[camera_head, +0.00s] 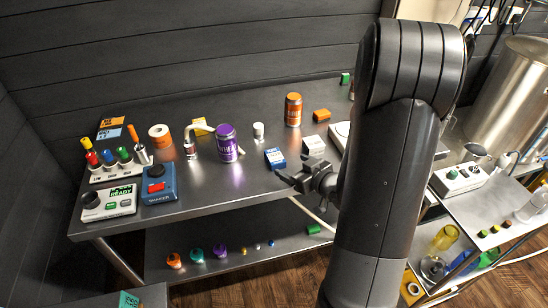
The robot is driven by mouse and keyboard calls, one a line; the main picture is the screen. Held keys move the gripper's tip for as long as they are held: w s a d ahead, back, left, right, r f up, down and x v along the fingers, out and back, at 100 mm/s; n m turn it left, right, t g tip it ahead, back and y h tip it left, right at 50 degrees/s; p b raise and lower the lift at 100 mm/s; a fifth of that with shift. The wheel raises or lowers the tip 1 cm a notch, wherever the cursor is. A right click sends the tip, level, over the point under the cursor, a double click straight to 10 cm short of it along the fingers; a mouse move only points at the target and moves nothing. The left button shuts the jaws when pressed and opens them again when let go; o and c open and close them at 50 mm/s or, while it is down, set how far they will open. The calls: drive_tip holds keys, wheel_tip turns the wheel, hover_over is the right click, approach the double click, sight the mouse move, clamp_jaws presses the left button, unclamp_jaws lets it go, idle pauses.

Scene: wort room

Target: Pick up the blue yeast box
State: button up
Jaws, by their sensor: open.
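The blue yeast box (275,158) is a small blue and white carton on the metal table, near the middle of the head view. My gripper (287,179) is open and empty just in front of the box, a little to its right. A gap shows between the jaws and the box, though its depth is hard to tell. My arm fills the right middle of the view and hides part of the table.
A purple can (227,144) stands left of the box. A blue shaker (159,184) sits at the left front. The table front between shaker and gripper is clear.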

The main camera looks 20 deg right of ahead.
sight(278, 159)
drive_tip(key=shift+w+a+f+y, duration=0.15)
drive_tip(key=shift+a+f+y, duration=0.05)
drive_tip(key=shift+f+y, duration=0.1)
drive_tip(key=x, duration=0.7)
drive_tip(key=shift+d, duration=0.1)
drive_tip(key=c, duration=1.3)
drive_tip(key=shift+r, duration=0.15)
